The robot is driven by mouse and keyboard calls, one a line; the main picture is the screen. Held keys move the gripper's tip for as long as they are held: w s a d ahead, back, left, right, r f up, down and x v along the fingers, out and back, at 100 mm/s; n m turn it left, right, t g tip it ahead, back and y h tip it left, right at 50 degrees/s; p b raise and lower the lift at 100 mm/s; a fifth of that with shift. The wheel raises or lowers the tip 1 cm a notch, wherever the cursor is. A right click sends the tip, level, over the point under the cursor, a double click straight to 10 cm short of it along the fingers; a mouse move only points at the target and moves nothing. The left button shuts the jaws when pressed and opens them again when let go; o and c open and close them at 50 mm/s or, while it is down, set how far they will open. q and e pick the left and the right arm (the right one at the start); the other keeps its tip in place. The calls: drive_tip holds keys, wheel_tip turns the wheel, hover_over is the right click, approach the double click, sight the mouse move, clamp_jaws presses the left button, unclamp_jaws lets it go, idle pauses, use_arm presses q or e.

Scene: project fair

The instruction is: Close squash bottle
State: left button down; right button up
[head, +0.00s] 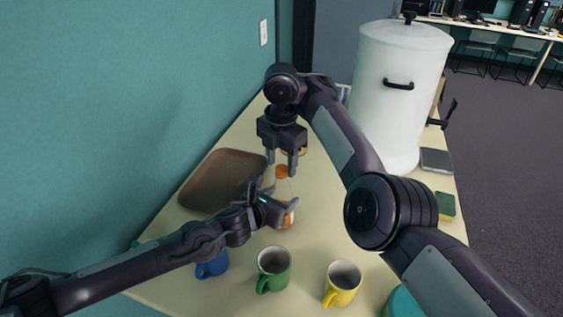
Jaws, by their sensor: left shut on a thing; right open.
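The squash bottle (284,220) stands on the table, a clear bottle with an orange label. My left gripper (282,206) is shut on its body from the left and hides part of it. An orange cap (282,171) shows at the top of the bottle's neck; whether it is fully seated I cannot tell. My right gripper (281,166) points down from above and is open. Its fingertips are at about the cap's height in the picture; I cannot tell whether they touch it.
A brown tray (212,180) lies left of the bottle. Blue (213,266), green (274,268) and yellow (342,284) mugs stand in front. A large white lidded container (385,100) stands at back right. A green-and-yellow sponge (445,206) lies near the right edge.

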drive_tip(key=shift+r, duration=1.95)
drive_tip(key=shift+o, duration=0.3)
drive_tip(key=o, duration=0.5)
use_arm(q)
drive_tip(key=shift+c, duration=1.9)
unclamp_jaws()
